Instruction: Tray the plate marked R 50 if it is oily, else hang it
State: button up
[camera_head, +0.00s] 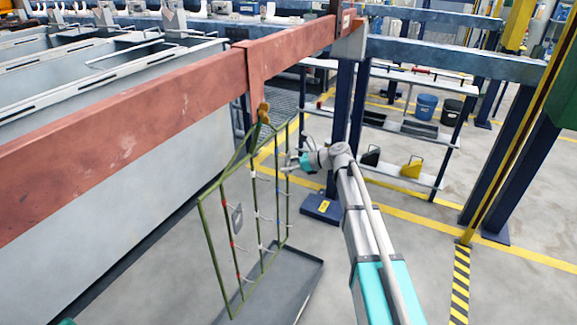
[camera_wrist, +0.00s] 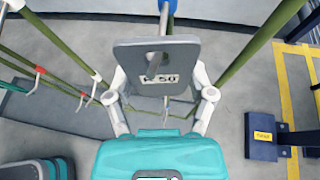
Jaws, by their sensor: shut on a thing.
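A grey plate (camera_wrist: 190,52) with rounded corners fills the middle of the wrist view. Its marking is partly legible and seems to read R 50. My gripper (camera_wrist: 160,92) is shut on it. The face looks matte grey, with no clear oily sheen. A pale hook (camera_wrist: 163,18) with a blue part stands right behind its top edge; I cannot tell whether it passes through the plate's hole. In the head view my gripper (camera_head: 291,166) is at the right side of the green rack (camera_head: 204,234). The plate is too small to make out there.
The rack hangs from a red beam (camera_head: 120,107) and carries several small hooks. Another grey plate (camera_head: 237,218) is on its left part. A grey tray (camera_head: 308,272) lies on the floor below. A dark blue post base (camera_head: 322,208) stands to the right.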

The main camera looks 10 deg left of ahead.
jog(key=shift+a+f, duration=0.15)
jog(key=shift+f, duration=0.1)
jog(key=shift+w, duration=0.1)
dwell(0.4)
jog(key=o, duration=1.2)
jog(key=shift+r, duration=0.1)
jog(key=shift+d+r, duration=0.3)
jog(key=s+d, duration=0.1)
jog(key=d, duration=0.2)
jog(key=s+d+p, duration=0.1)
jog(key=s+d, duration=0.1)
jog(key=d, duration=0.2)
jog(key=s+d+r, duration=0.1)
jog(key=d, duration=0.3)
jog(key=shift+s+d+r+p, duration=0.1)
jog(key=shift+s+p, duration=0.2)
jog(key=shift+s, duration=0.1)
